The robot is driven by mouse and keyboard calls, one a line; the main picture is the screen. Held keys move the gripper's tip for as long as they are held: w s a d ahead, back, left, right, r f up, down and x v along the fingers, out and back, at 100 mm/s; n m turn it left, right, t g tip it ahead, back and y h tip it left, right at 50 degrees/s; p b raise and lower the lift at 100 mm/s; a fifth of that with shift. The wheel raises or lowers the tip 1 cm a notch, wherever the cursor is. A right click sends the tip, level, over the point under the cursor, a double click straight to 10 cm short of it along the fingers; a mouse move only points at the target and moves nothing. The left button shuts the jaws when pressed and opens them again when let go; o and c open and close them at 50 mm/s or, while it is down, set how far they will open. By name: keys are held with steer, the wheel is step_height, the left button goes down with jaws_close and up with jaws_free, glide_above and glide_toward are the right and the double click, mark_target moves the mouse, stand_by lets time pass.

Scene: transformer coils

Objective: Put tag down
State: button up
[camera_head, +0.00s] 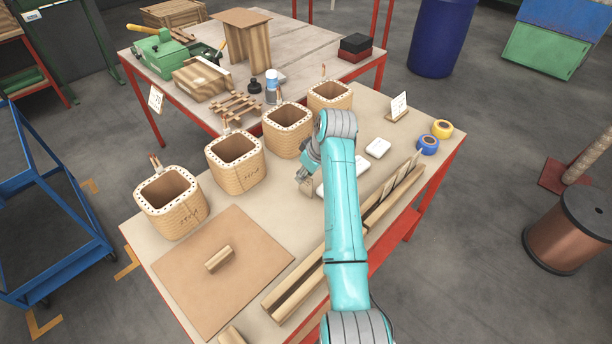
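My gripper (304,181) is low over the near table, left of my teal arm and in front of the coils. It is small and partly hidden, so I cannot tell whether its fingers are open or hold a tag. A smaller white block (377,148) lies farther right. Several square wound coils stand in a row, including one at left (172,211) and one at the back (330,98).
A brown board (222,285) with a wooden block (219,258) lies at the front left. A sign card (398,104) and yellow and blue tape rolls (428,144) are at the back right. A second table (300,50) with tools adjoins behind. A blue cart (60,235) stands left.

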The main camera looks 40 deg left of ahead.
steer(key=v, duration=1.1)
steer(key=shift+d+r, duration=0.2)
steer(key=shift+r, duration=0.15)
